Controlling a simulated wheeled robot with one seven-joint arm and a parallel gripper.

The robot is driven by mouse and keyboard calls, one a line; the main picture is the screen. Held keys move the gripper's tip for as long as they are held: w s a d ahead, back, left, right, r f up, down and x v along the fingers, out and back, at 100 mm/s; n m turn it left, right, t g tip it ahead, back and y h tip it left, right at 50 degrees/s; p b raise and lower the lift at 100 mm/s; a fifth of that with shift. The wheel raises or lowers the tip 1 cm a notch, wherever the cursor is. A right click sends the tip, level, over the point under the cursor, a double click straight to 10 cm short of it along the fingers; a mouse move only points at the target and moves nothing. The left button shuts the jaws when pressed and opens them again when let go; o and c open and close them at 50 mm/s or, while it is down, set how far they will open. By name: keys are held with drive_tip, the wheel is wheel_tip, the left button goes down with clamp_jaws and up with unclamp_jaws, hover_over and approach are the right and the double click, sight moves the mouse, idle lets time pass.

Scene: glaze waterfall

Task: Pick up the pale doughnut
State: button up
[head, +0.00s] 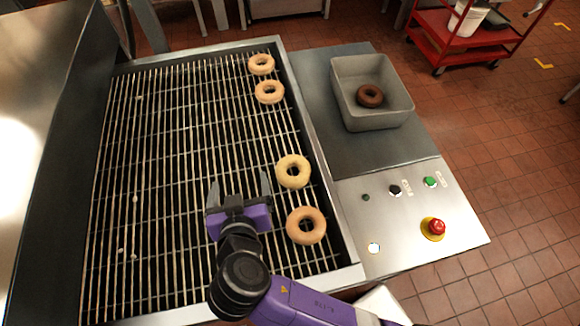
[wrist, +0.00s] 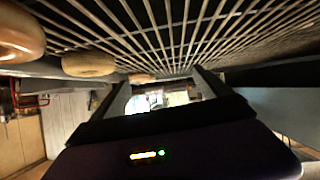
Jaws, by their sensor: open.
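The pale doughnut (head: 283,177), yellowish and lighter than the others, lies flat on the wire rack near its right side in the head view. My gripper (head: 239,180) is open and empty over the rack, to the left of the pale doughnut and apart from it. Its fingers point toward the far end of the rack. In the wrist view my gripper (wrist: 165,85) shows with its fingers spread and nothing between them. A doughnut at left there (wrist: 88,69) seems to be the pale one.
A golden doughnut (head: 294,228) lies just nearer than the pale one on the rack (head: 160,180). Two tan doughnuts (head: 262,70) (head: 262,97) lie farther back. A grey bin (head: 395,118) right of the rack holds a brown doughnut (head: 370,103). A control panel has a red button (head: 436,226).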

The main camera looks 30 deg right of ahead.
sight(290, 177)
drive_tip(key=s+d+m+g+h, duration=0.1)
drive_tip(key=d+m, duration=0.1)
drive_tip(key=s+d+m+g+h, duration=0.1)
drive_tip(key=s+d+m+h, duration=0.1)
drive_tip(key=d, duration=0.1)
drive_tip(key=s+d+m+g+h, duration=0.1)
drive_tip(key=s+d+m+h, duration=0.1)
drive_tip(key=shift+s+d+f+m+g, duration=0.1)
drive_tip(key=shift+d+f+m+g, duration=0.05)
drive_tip(key=shift+f+m+g, duration=0.2)
drive_tip(key=shift+d+f, duration=0.15)
drive_tip(key=shift+p+x, duration=1)
drive_tip(key=shift+x, duration=2.8)
drive_tip(key=c, duration=1)
